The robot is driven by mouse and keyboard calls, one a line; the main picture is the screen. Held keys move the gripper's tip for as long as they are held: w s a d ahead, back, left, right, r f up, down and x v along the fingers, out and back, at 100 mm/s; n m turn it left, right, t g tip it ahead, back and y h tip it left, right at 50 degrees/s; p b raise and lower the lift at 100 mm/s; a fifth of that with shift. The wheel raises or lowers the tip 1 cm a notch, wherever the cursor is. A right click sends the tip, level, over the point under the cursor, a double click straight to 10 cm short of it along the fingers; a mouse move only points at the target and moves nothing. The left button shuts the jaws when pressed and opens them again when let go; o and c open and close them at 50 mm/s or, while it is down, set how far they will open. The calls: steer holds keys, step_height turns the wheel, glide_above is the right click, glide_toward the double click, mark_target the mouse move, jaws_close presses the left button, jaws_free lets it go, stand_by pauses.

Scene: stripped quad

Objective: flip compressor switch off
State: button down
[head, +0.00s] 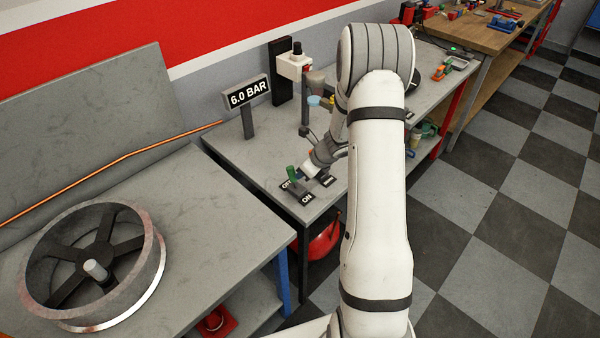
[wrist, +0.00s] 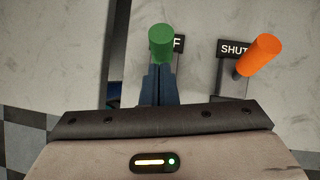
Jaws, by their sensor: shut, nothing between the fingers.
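The compressor switch has a green handle (head: 292,173) and stands on the grey bench between a dark OFF label (head: 287,184) and a dark ON label (head: 306,198). In the wrist view the green handle (wrist: 162,42) covers part of the OFF label (wrist: 179,48). I cannot tell clearly which way the handle leans. My gripper (head: 303,176) is low over the bench, right beside the handle. In the wrist view its dark fingers (wrist: 157,72) are shut and empty, directly below the green knob. I cannot tell whether they touch the lever.
An orange lever (wrist: 258,55) with a SHUT label (wrist: 232,50) stands close to the right in the wrist view. A 6.0 BAR sign (head: 247,94) stands behind the switch. A wheel rim (head: 95,262) lies on the nearer left bench.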

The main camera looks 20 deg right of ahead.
steer(key=shift+d+r+p, duration=0.1)
steer(key=shift+r+p, duration=0.45)
steer(key=shift+r, duration=0.25)
steer(key=v, duration=1.3)
steer(key=shift+d, duration=0.3)
steer(key=shift+f, duration=0.1)
